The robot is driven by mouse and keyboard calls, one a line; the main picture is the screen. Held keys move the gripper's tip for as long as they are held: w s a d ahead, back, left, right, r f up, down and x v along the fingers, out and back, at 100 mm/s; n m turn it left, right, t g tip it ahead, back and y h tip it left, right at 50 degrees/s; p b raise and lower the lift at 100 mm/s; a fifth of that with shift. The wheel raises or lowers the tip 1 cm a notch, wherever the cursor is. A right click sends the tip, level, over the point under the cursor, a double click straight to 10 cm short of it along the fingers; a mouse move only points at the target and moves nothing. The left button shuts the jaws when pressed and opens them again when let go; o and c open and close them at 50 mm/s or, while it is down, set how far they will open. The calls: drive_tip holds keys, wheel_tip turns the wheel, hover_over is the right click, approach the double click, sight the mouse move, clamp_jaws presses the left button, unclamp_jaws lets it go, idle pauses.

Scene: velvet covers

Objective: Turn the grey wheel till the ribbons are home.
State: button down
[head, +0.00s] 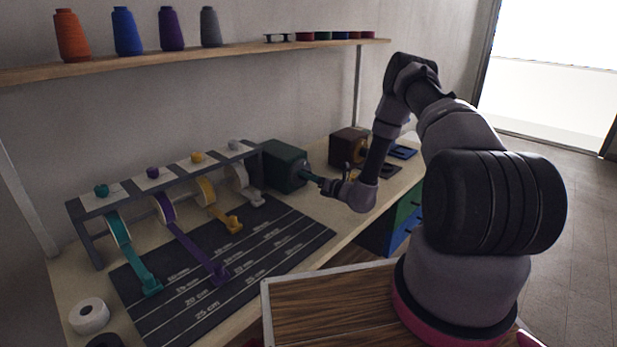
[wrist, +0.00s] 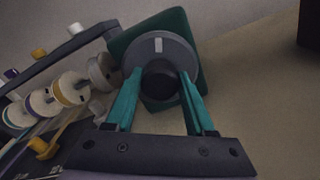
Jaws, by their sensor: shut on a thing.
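The grey wheel (wrist: 180,48), with a pale mark at its top and a dark round hub, sits on the face of a green box (head: 284,166). My gripper (wrist: 161,78) has its teal fingers on both sides of the hub and is shut on the wheel. In the head view my gripper (head: 318,182) hides most of the wheel. The teal ribbon (head: 124,242) and purple ribbon (head: 190,240) reach far out over the dark mat. The yellow ribbon (head: 220,213) is out a shorter way. The white ribbon's tab (head: 257,200) lies close to its spool.
A grey rack (head: 90,203) holds the spools. The dark mat (head: 290,240) has printed length lines. A dark red box (head: 346,144) stands right of the green one. A white roll (head: 88,315) lies front left. Thread cones line the shelf (head: 240,52) above.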

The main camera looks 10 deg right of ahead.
drive_tip(key=m, duration=0.6)
drive_tip(key=shift+d+f+m, duration=0.1)
drive_tip(key=shift+m, duration=0.2)
drive_tip(key=m, duration=0.6)
idle(0.4)
drive_tip(key=shift+c, duration=1.2)
unclamp_jaws()
drive_tip(key=v, duration=1)
drive_tip(key=shift+s+d, duration=0.25)
drive_tip(key=shift+s, duration=0.05)
